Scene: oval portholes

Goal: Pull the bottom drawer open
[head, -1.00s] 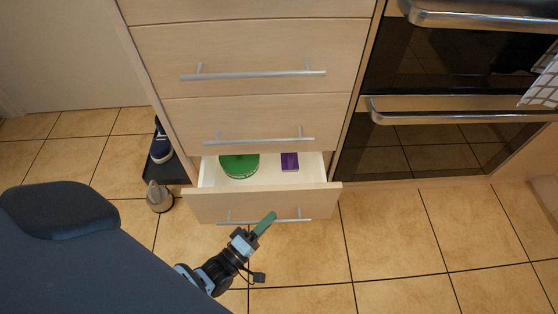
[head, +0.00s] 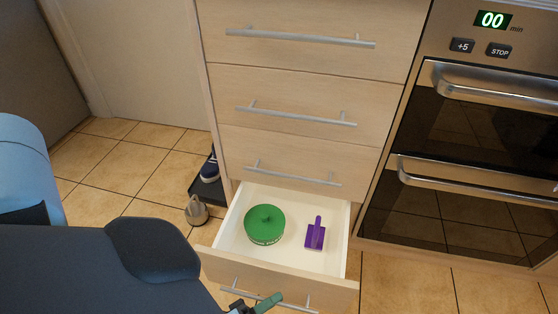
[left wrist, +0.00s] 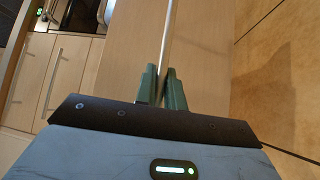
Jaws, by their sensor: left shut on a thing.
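The bottom drawer (head: 285,274) of the light wood unit stands well open in the head view. Inside it are a round green lidded tin (head: 265,225) and a purple object with a handle (head: 315,235). My left gripper (head: 268,303) is at the drawer's bar handle (head: 298,303), low in the head view. In the left wrist view its green fingers (left wrist: 162,84) are shut around the metal bar (left wrist: 168,40), in front of the wood drawer front (left wrist: 130,50). My right gripper is not in view.
The drawers above (head: 290,115) are shut. An oven (head: 480,150) stands at the right. Shoes (head: 209,170) lie on a dark tray left of the unit. Tiled floor (head: 400,285) is clear right of the drawer.

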